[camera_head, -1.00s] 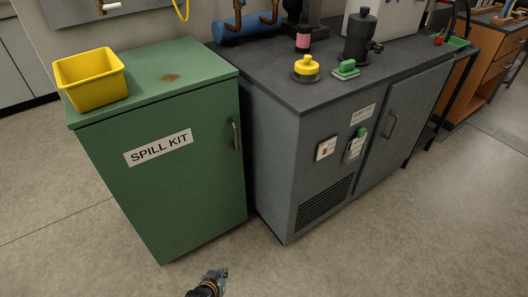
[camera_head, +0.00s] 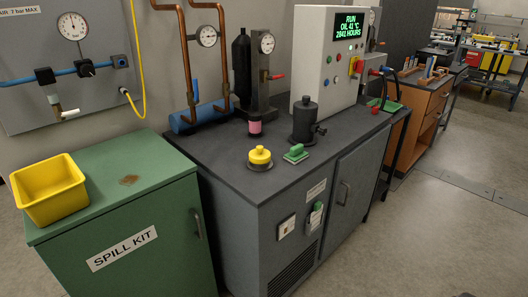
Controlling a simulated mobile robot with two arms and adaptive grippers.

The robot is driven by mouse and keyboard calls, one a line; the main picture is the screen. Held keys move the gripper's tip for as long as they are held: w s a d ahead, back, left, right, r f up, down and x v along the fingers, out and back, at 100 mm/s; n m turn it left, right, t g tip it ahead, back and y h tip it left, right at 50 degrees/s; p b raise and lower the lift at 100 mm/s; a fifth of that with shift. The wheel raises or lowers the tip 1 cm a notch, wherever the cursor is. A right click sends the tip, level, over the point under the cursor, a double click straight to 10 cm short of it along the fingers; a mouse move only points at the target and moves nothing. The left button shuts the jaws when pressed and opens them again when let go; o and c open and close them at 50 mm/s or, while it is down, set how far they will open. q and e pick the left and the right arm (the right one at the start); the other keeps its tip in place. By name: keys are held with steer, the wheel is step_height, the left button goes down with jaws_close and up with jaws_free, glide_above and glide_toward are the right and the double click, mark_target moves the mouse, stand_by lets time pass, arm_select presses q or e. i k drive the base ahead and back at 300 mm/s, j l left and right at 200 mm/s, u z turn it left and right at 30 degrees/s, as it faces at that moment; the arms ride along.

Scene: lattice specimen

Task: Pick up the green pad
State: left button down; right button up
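The green pad (camera_head: 296,153) is a small green block with a raised grip on top. It lies on the dark top of the grey cabinet (camera_head: 222,160), near the front edge, just right of a yellow knob-shaped piece (camera_head: 260,157). Neither gripper is clearly in view. A small dark sliver at the bottom edge, right of centre, may be the tip of my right gripper, but too little shows to tell its state. Nothing touches the pad.
A black cylinder (camera_head: 305,122) stands behind the pad, with a control box (camera_head: 325,65) farther back. A black column with a pink-tipped part stands at the back left. The green spill kit cabinet (camera_head: 150,160) with a yellow bin (camera_head: 47,190) is at left. Floor is clear at right.

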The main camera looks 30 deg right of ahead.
mark_target(296, 154)
steer(key=i+l+u, duration=0.15)
steer(key=l+u, duration=0.25)
steer(key=l, duration=0.6)
steer(key=l+u, duration=0.4)
steer(key=l, duration=0.6)
